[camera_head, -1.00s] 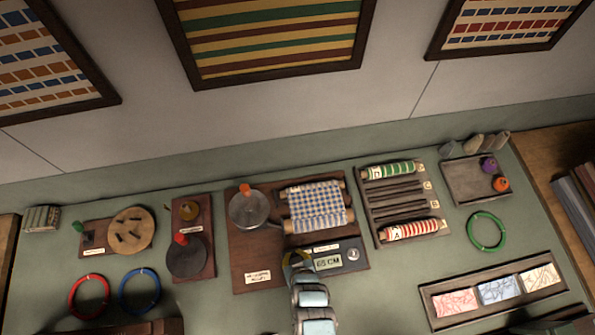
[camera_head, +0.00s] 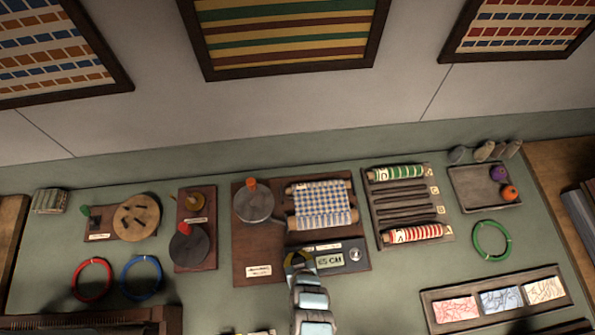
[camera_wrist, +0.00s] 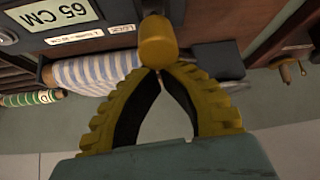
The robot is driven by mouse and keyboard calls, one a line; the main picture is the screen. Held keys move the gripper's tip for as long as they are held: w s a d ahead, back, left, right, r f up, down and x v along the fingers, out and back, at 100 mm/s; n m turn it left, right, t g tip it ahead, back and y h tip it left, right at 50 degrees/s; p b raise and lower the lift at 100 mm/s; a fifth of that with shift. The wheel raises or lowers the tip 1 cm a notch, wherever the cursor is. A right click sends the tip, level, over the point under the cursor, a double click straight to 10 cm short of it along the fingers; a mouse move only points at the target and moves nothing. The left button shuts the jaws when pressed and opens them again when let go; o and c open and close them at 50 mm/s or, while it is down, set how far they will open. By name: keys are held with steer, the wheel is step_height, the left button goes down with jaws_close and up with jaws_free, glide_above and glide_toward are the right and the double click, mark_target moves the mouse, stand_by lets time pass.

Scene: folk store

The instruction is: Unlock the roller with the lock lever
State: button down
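The loom-like board (camera_head: 245,262) carries a roller with blue-and-white checked cloth (camera_head: 322,204) and a dark panel reading 65 CM (camera_head: 345,258). In the wrist view the cloth (camera_wrist: 95,72) is wound on its roller, below the 65 CM display (camera_wrist: 52,12). A yellow cylindrical knob (camera_wrist: 158,40), apparently the lever's end, stands right at my fingertips. My gripper (camera_wrist: 158,70) has its yellow fingers drawn together at the tips, with a gap lower between them. The knob is beyond the tips, not between them; contact is unclear. In the head view my gripper (camera_head: 298,262) is at the panel's left end.
A round grey disc with an orange knob (camera_head: 253,205) is left of the cloth. A rack with green and red striped rolls (camera_head: 404,235) stands right. Red (camera_head: 91,279), blue (camera_head: 141,277) and green rings (camera_head: 491,240) lie about. A pattern tray (camera_head: 430,313) is front right.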

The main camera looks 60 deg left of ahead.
steer(key=s+d+r+p, duration=0.1)
steer(key=d+r+p, duration=0.2)
steer(key=r, duration=0.6)
steer(key=shift+s+p, duration=0.25)
steer(key=shift+p, duration=0.05)
stand_by(1.0)
steer(key=shift+f, duration=0.1)
stand_by(0.4)
